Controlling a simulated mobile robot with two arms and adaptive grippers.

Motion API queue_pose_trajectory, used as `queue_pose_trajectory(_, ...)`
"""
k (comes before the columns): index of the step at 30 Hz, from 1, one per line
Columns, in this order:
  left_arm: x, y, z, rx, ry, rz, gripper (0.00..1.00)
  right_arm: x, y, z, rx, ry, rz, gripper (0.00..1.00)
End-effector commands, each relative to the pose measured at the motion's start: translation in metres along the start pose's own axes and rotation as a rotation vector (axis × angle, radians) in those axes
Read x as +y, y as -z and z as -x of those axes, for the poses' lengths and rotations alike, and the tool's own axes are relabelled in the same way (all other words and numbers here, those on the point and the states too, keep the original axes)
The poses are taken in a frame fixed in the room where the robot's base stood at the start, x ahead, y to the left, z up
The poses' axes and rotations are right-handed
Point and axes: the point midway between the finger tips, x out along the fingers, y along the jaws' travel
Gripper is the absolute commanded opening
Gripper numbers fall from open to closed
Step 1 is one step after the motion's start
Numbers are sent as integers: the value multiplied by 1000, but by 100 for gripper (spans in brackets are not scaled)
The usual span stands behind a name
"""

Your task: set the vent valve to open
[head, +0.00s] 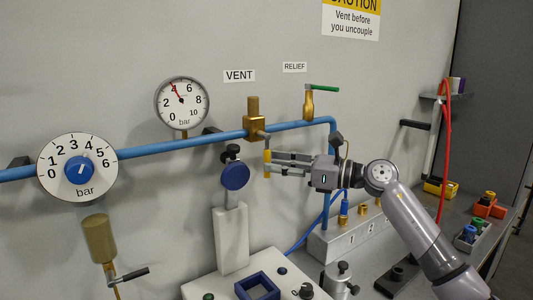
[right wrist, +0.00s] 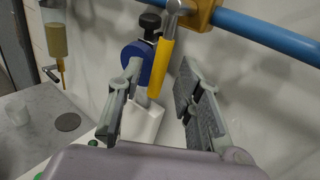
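The vent valve (head: 253,124) is a brass body on the blue pipe under the VENT label (head: 239,76). Its yellow handle (head: 267,163) hangs down, across the pipe's direction. In the right wrist view the yellow handle (right wrist: 164,68) appears between the two fingers and seems clear of both. My right gripper (head: 268,165) reaches in from the right at the handle's height; it also shows in the right wrist view (right wrist: 160,82), open and empty. My left gripper is out of view.
A relief valve with a green handle (head: 323,88) sits right of the vent valve. A pressure gauge (head: 182,103) reads about 4 bar. A blue round part (head: 235,175) on a white post (head: 231,236) stands just left of the gripper. A red hose (head: 445,150) hangs at right.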

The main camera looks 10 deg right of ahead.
Motion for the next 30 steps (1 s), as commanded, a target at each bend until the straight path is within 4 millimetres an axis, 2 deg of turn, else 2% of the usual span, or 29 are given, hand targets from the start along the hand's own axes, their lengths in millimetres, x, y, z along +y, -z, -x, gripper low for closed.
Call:
queue_pose_trajectory(1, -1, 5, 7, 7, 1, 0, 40, 1, -4, -9, -1, -1, -1, 33)
queue_pose_trajectory(6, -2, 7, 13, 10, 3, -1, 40, 0, -2, -27, -2, -1, -1, 33)
queue_pose_trajectory(17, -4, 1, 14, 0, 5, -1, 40, 0, 0, -32, 0, 1, 1, 33)
queue_pose_trajectory(30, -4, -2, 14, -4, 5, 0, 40, 0, 0, -32, 0, 1, 1, 5)
